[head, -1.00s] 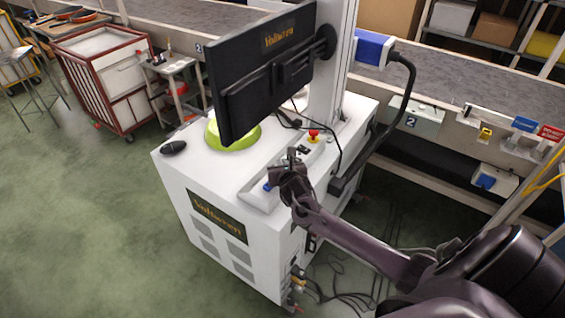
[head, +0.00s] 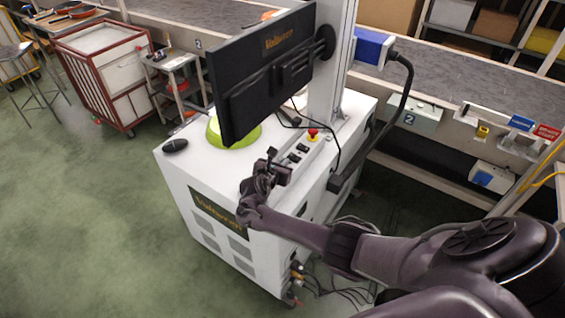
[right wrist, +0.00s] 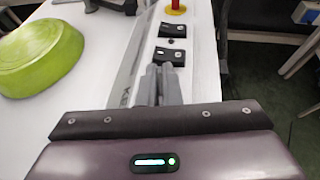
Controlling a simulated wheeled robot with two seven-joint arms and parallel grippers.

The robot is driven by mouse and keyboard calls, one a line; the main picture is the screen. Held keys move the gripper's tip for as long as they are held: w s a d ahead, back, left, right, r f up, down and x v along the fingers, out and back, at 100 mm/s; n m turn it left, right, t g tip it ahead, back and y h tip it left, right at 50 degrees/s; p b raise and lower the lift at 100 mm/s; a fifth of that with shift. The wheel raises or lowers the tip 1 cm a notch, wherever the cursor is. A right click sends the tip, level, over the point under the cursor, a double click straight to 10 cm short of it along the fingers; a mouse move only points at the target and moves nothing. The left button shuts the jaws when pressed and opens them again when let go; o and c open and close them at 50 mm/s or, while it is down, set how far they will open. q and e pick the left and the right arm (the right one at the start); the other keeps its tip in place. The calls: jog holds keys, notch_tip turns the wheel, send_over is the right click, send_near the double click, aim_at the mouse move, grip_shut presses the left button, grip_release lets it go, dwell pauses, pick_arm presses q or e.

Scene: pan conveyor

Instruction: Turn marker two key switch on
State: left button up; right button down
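The white machine cabinet (head: 215,175) carries a sloped control strip (head: 318,150) along its right side. On it are a red stop button with a yellow base (head: 312,134) and two black rocker switches (head: 297,152), also in the right wrist view (right wrist: 170,55). My right gripper (head: 272,160) is over the near part of the strip. In the right wrist view its fingers (right wrist: 161,72) are together just before the nearer rocker; nothing shows between them. I cannot make out a key switch; the strip's near end is hidden behind my gripper. My left gripper is not in view.
A black mouse (head: 175,146) lies at the left corner. A number 2 label (head: 409,118) is on the conveyor side.

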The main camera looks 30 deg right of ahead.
dwell(0.4)
jog(key=c, duration=1.6)
grip_release()
jog(key=p+v, duration=0.1)
jog(key=v, duration=0.6)
jog(key=shift+s+a+r+p, duration=0.1)
jog(key=shift+s+a+p, duration=0.05)
jog(key=shift+a+p, duration=0.2)
